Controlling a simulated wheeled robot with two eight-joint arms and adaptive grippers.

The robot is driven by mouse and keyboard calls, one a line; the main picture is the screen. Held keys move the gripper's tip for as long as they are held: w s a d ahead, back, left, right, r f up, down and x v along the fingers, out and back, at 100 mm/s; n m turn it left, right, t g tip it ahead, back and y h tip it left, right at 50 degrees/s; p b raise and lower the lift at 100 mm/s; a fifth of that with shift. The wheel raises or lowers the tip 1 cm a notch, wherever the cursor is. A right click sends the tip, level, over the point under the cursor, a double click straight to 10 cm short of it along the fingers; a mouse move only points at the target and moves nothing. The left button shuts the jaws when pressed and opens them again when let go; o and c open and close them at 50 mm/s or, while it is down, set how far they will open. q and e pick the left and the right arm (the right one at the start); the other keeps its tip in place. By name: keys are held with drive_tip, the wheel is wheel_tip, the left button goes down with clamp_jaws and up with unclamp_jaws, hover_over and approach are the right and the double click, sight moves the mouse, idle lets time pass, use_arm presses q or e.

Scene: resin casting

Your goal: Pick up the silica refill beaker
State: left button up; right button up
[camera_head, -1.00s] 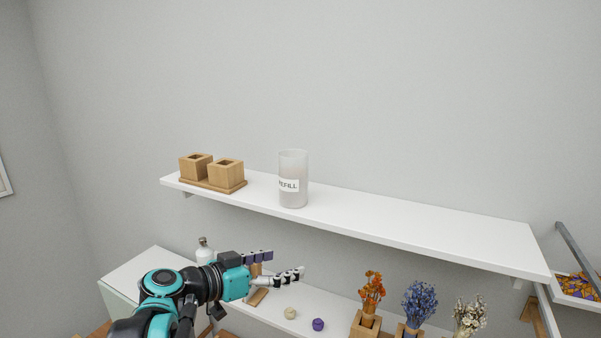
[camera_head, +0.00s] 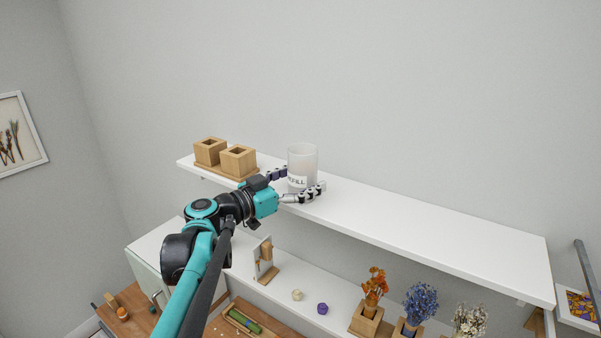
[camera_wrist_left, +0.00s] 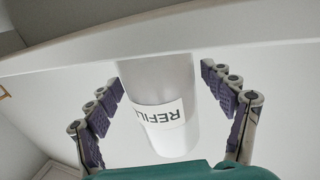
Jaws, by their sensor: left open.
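The silica refill beaker (camera_head: 303,160) is a frosted, clear cylinder with a white "REFILL" label. It stands upright on the white upper shelf (camera_head: 420,222). My left gripper (camera_head: 301,183) is open in front of the beaker, at shelf height, and partly covers its lower part. In the left wrist view the beaker (camera_wrist_left: 162,92) lies between the two spread fingers of the gripper (camera_wrist_left: 166,95), with a gap on each side. My right gripper is not in view.
Two wooden square holders (camera_head: 238,160) on a wooden tray stand left of the beaker. The shelf to its right is clear. A lower shelf holds dried flowers (camera_head: 374,287), a purple piece (camera_head: 322,308) and a cream piece (camera_head: 297,295).

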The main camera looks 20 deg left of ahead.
sight(316, 175)
use_arm(q)
drive_tip(key=x, duration=0.4)
drive_tip(key=shift+w+f, duration=0.1)
drive_tip(key=shift+f, duration=0.1)
drive_tip(key=shift+s+a+r, duration=0.15)
drive_tip(key=shift+s+a, duration=0.05)
drive_tip(key=shift+s, duration=0.45)
drive_tip(key=c, duration=0.5)
drive_tip(key=shift+w+d, duration=0.1)
drive_tip(key=shift+w, duration=0.15)
drive_tip(key=c, duration=1)
drive_tip(key=shift+c, duration=0.2)
